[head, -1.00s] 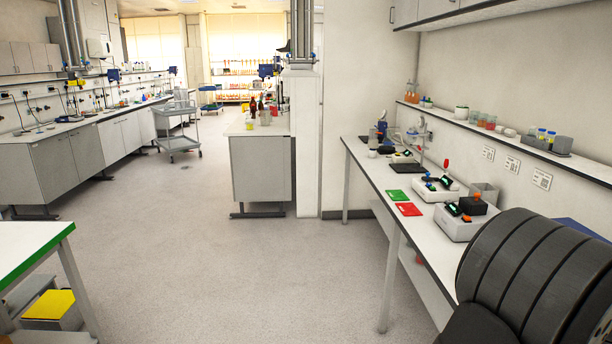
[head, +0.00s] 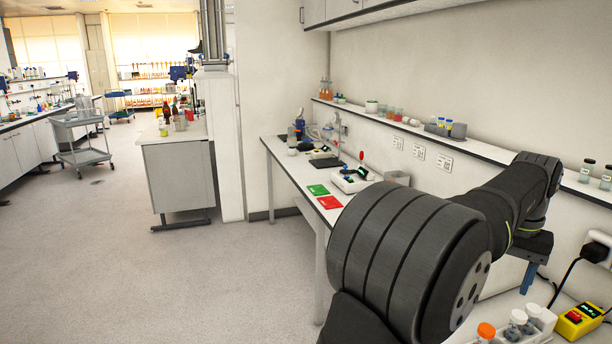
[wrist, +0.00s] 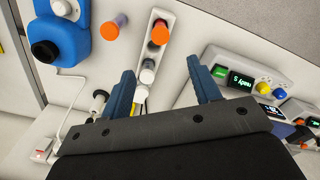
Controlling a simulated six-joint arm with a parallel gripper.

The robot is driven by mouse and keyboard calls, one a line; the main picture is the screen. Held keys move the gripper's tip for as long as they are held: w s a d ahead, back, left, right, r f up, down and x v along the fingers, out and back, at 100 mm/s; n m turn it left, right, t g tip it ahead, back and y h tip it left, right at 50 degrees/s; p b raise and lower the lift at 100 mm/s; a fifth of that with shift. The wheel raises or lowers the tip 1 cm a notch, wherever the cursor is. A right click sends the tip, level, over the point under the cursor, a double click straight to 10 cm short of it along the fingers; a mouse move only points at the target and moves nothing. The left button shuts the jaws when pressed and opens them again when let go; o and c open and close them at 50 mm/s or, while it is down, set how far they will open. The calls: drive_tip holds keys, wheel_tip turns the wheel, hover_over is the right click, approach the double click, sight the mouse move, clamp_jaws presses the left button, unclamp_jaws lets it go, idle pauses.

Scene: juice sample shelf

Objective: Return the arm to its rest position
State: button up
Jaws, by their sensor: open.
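My gripper (wrist: 164,85) is open in the wrist view, its two blue fingers apart with nothing held between them. It hangs above the bench. Beyond and between the fingers is a white rack (wrist: 141,62) with an orange-capped vial (wrist: 160,33) and white-capped vials. In the head view my dark arm stretches across the right side over the bench, and a blue finger shows below its far end.
A blue device (wrist: 65,42) and an orange-capped tube (wrist: 113,28) lie left in the wrist view; a green-display instrument (wrist: 245,80) is right. The head view shows a wall shelf (head: 470,149), a yellow device (head: 580,321), a green mat (head: 318,190) and open floor left.

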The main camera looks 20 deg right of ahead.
sight(486, 329)
wheel_tip(486, 329, down, 16)
drive_tip(key=shift+f, duration=0.25)
wheel_tip(486, 329, up, 3)
drive_tip(key=shift+r, duration=0.3)
idle(0.4)
drive_tip(key=w+a+r+n+t+h, duration=0.1)
drive_tip(key=a+r, duration=0.1)
drive_tip(key=a, duration=0.8)
drive_tip(key=w+a+r+n+t, duration=0.1)
drive_tip(key=w+a+r+n, duration=0.1)
drive_tip(key=a, duration=0.8)
drive_tip(key=w+a+r+n+h, duration=0.1)
drive_tip(key=a+r, duration=0.2)
drive_tip(key=a, duration=0.7)
drive_tip(key=s+a+f+n+t, duration=0.1)
drive_tip(key=s+a+f, duration=0.3)
drive_tip(key=a, duration=0.4)
drive_tip(key=s+a+f+n+t, duration=0.1)
drive_tip(key=s+a+f, duration=0.3)
drive_tip(key=a, duration=0.4)
drive_tip(key=shift+s+f+n+t, duration=0.2)
drive_tip(key=shift+f+n+t, duration=0.1)
drive_tip(key=shift+f+t, duration=0.2)
